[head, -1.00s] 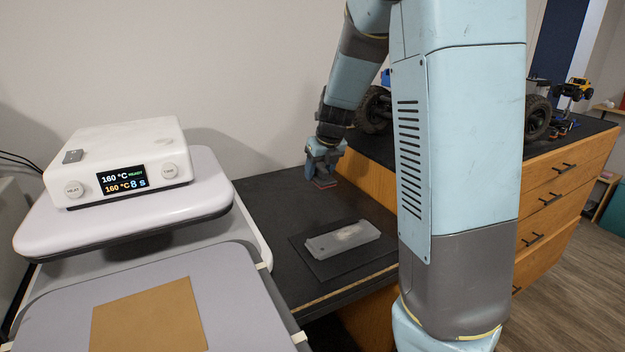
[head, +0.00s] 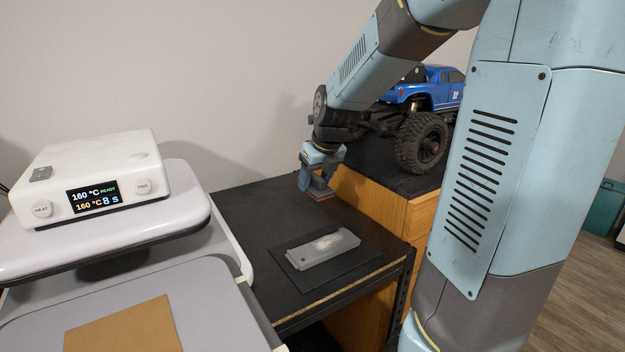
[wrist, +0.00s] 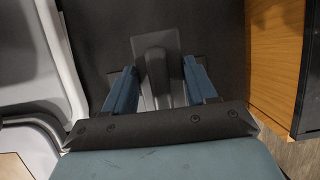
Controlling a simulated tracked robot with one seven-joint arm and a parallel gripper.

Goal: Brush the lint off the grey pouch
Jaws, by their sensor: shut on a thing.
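The grey pouch (head: 312,252) lies flat on a thin black mat (head: 358,262) on the dark table in the head view. A pale, fuzzy patch of lint (head: 328,242) shows on its top, right of its middle. My gripper (head: 316,184) is above the table, beyond the pouch and apart from it. It is shut on a small grey brush with a reddish underside (head: 321,194). In the wrist view the brush (wrist: 156,68) sits between my blue fingers (wrist: 158,88). I cannot make out the pouch in the wrist view.
A white heat press (head: 90,180), its display reading 160 °C and READY, stands at left. A tan sheet (head: 125,328) lies on its grey lower plate. A wooden cabinet (head: 370,205) with a blue toy truck (head: 425,90) stands right of the table.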

